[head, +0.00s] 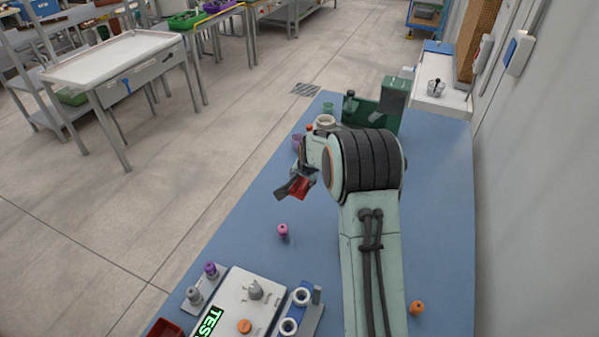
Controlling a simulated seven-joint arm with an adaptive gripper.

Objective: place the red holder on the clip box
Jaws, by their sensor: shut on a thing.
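My gripper (291,189) is left of my arm's wrist, above the blue table. It is shut on a small red piece, the red holder (301,187), which shows partly between and below the dark fingers. The fingers and wrist hide some of the holder. I cannot tell for sure which thing is the clip box. A dark red open box (165,329) is cut off at the bottom edge. A green box-like unit (393,98) stands at the far end of the table, apart from my gripper.
A pink piece (283,230) and an orange piece (416,308) stand on the blue table (245,245). A white panel (240,293) with a lit display and a rack with white rings (302,296) are at the front. A wall is right.

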